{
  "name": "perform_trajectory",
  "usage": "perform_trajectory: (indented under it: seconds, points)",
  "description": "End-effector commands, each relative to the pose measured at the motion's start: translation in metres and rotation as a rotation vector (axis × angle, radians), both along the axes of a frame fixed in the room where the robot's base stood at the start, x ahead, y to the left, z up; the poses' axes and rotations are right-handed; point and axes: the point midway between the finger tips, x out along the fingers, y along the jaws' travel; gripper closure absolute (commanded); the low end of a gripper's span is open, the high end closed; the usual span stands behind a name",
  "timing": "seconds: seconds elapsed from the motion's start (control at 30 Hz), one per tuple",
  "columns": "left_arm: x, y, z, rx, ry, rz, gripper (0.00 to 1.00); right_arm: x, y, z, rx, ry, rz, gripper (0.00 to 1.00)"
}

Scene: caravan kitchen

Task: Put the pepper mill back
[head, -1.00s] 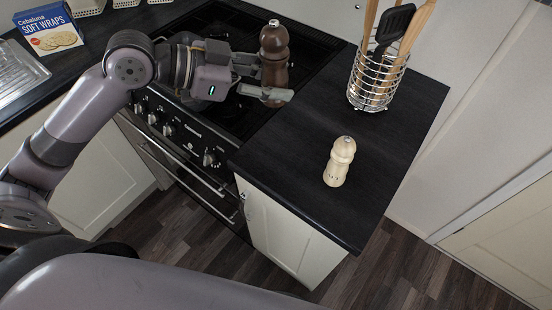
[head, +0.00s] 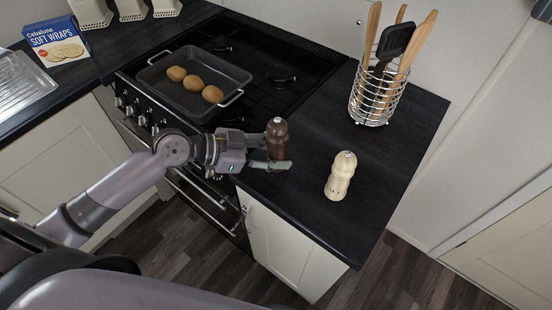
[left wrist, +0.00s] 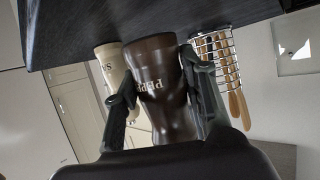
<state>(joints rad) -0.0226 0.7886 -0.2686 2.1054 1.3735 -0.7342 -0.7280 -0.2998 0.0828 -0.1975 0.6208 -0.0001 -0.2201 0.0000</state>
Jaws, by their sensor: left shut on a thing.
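The dark brown pepper mill (head: 277,136) is upright in my left gripper (head: 272,163), at the left edge of the black countertop (head: 375,200) beside the stove. In the left wrist view the mill (left wrist: 160,85), lettered as pepper, stands between both fingers of the left gripper (left wrist: 165,100), which touch its sides. Whether its base touches the counter cannot be told. The cream salt mill (head: 341,175) stands upright on the counter, to the right of the pepper mill. It also shows behind the pepper mill in the left wrist view (left wrist: 108,62). My right gripper is not seen.
A wire utensil holder (head: 376,98) with wooden tools and a black spatula stands at the counter's back. A roasting tray (head: 190,106) with three brown potatoes or rolls sits on the stove. A soft wraps box (head: 56,40) is far left. Counter around the salt mill is clear.

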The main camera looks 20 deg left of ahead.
Motion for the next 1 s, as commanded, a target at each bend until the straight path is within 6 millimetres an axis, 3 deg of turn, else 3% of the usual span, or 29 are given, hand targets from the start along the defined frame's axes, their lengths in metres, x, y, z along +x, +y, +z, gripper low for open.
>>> perform_trajectory:
  seconds: [0.2,0.63,0.67,0.93,1.0]
  points:
    - [0.0,0.0,-0.028,-0.002,0.001,0.002,0.95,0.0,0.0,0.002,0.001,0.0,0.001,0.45]
    - [0.0,0.0,-0.034,-0.001,-0.001,0.0,0.95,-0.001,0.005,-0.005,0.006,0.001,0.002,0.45]
    - [0.0,0.0,-0.033,0.0,0.0,0.0,0.6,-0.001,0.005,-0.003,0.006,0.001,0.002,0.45]
    - [0.0,0.0,-0.033,0.0,0.001,0.0,0.42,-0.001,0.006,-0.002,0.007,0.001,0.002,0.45]
    - [0.0,0.0,-0.033,0.0,0.002,0.0,0.42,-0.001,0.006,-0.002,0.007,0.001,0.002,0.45]
